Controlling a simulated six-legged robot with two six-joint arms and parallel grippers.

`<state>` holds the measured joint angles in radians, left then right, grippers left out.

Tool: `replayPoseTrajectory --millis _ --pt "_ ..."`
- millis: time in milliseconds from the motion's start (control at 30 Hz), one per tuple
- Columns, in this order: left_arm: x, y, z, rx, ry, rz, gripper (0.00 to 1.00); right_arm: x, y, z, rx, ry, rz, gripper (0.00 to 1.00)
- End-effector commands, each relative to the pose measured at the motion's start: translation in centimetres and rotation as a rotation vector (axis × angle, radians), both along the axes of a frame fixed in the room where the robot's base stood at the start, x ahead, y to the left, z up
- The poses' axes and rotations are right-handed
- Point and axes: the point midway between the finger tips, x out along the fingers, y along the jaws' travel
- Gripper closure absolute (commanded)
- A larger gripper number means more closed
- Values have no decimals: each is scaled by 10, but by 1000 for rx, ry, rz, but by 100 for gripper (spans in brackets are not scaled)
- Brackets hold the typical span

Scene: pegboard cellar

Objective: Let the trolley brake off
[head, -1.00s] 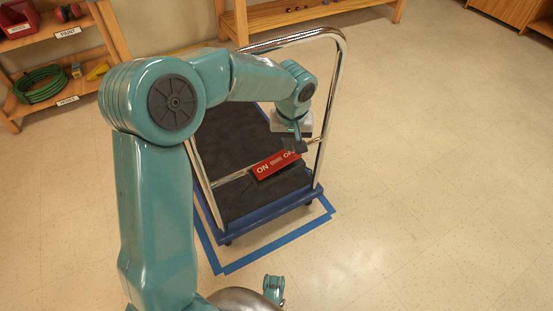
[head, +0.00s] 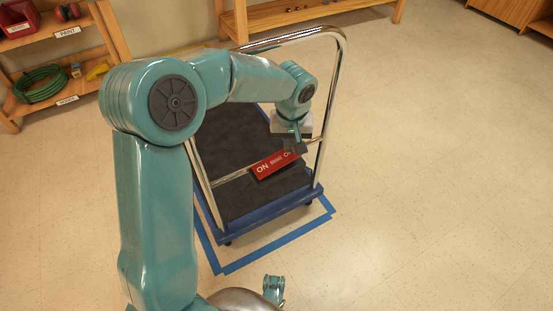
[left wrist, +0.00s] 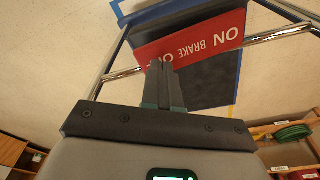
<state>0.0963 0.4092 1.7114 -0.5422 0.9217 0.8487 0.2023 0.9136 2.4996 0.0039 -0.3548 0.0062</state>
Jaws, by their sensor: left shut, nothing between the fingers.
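The trolley (head: 235,217) has a blue frame, a dark deck and a tall chrome handle (head: 330,95). A red brake plate (head: 270,165) lettered "ON", "BRAKE" and "OFF" sits on the handle's lower crossbar. The plate also shows upside down in the left wrist view (left wrist: 195,38). My left gripper (head: 297,143) is shut and empty at the plate's right end, over the OFF lettering. In the left wrist view its fingertips (left wrist: 160,66) overlap the plate's edge near OFF. I cannot tell whether they touch it. My right gripper is not seen clearly in any view.
Blue tape (head: 275,243) marks the floor around the trolley. Wooden shelves with a coiled green hose (head: 40,84) stand at the left, and a wooden bench (head: 300,15) stands behind. The floor to the right is clear.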

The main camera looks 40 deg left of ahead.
Motion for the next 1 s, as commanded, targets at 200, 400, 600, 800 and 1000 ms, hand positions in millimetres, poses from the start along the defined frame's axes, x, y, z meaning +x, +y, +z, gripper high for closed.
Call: replayPoseTrajectory --millis 200,400,600,800,1000 --pt "0 0 -4 0 0 0 100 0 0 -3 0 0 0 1" --pt "0 0 -7 0 0 0 100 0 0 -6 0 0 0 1" --pt "0 0 -10 0 0 0 100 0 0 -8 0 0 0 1" --pt "0 0 -14 0 1 0 100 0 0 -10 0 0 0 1" --pt "-1 0 -17 0 3 0 100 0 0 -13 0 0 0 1"
